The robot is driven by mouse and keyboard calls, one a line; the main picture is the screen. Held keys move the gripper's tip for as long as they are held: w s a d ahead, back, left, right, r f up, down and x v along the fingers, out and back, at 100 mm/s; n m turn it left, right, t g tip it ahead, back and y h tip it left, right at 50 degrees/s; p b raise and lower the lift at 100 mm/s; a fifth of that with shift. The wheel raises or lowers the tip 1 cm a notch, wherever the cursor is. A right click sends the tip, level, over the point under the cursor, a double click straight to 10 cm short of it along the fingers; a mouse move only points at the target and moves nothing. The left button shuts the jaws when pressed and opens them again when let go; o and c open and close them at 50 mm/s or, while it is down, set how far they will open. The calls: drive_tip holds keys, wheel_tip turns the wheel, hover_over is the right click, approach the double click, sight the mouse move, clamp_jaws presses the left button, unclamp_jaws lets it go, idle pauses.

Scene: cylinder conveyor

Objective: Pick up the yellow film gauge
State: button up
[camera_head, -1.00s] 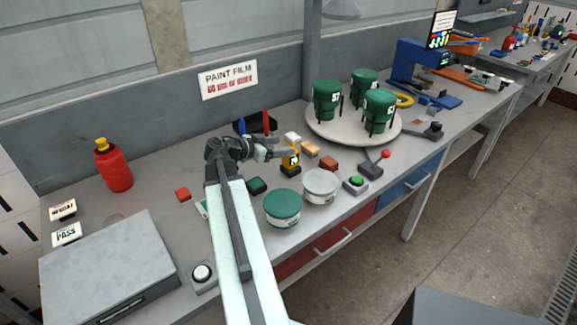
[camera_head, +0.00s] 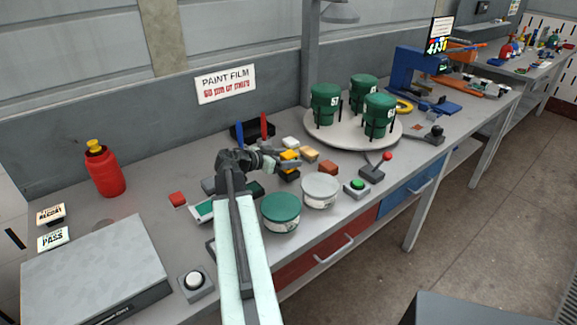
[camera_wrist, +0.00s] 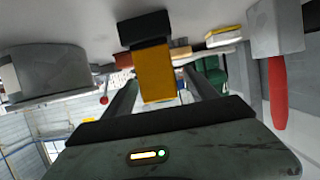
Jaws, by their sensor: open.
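The yellow film gauge (camera_head: 289,155) stands on the bench with its black base at the bottom, partly hidden by my gripper in the head view. In the wrist view, which looks upside down, the yellow body of the gauge (camera_wrist: 155,74) is near the centre. My gripper (camera_head: 284,162) is open at the gauge. In the wrist view its two dark fingers (camera_wrist: 163,88) lie to either side of the yellow body, with gaps visible. I cannot tell how deep the gauge sits between them.
A green-lidded can (camera_head: 281,211) and a grey-lidded can (camera_head: 320,188) stand in front. A dark holder (camera_head: 252,133) with a blue and a red pen is behind. Small coloured blocks (camera_head: 309,154) lie close to the right. A turntable (camera_head: 353,137) carries green pots.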

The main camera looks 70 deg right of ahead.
sight(294, 157)
drive_tip(key=b+x, duration=0.1)
drive_tip(key=x, duration=0.2)
drive_tip(key=shift+s+d+f, duration=0.1)
drive_tip(key=shift+d+f, duration=0.05)
drive_tip(key=shift+d, duration=0.1)
clamp_jaws()
drive_tip(key=shift+r, duration=0.2)
wheel_tip(294, 157, up, 10)
drive_tip(key=p, duration=1.1)
wheel_tip(294, 157, down, 7)
drive_tip(key=b, duration=0.7)
drive_tip(key=shift+a+r, duration=0.1)
drive_tip(key=shift+r, duration=0.05)
